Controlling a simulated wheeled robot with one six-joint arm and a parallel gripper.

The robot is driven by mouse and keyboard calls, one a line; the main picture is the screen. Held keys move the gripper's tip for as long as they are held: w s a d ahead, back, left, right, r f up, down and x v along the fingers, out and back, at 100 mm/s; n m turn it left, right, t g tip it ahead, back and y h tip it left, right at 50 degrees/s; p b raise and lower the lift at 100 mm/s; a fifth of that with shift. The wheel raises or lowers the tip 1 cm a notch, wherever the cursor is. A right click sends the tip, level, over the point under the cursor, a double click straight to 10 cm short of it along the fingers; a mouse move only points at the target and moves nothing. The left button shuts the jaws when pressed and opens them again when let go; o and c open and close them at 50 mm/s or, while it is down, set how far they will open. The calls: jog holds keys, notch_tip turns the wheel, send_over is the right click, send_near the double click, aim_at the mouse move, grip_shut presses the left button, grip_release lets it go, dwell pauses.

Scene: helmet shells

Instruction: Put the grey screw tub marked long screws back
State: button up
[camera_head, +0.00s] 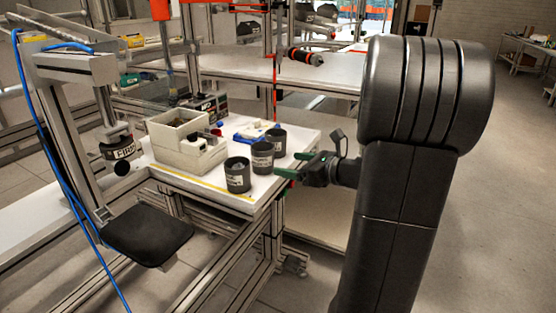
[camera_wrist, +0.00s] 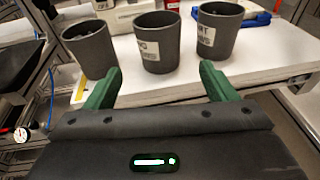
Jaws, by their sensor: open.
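Three dark grey tubs stand upright in a row near the right edge of the white bench. The middle tub (camera_head: 262,157) has a pale label whose visible letters seem to end in "NG" in the wrist view (camera_wrist: 158,45); the full wording is not readable. The near tub (camera_head: 237,177) is at the left in the wrist view (camera_wrist: 90,50), its label out of sight there. The far tub (camera_head: 279,143) is at the right (camera_wrist: 217,32), its label seeming to end in "RT". My gripper (camera_head: 296,164) is open and empty, its green fingers (camera_wrist: 159,73) facing the middle tub, apart from it.
A cream box-like unit (camera_head: 178,150) stands behind the tubs on the bench (camera_head: 225,190). A blue and white item (camera_head: 252,130) lies near the far tub. An arm-like fixture with a blue hose (camera_head: 35,110) and a black seat pad (camera_head: 148,235) are at the left.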

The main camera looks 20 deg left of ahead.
jog(key=shift+v, duration=2.1)
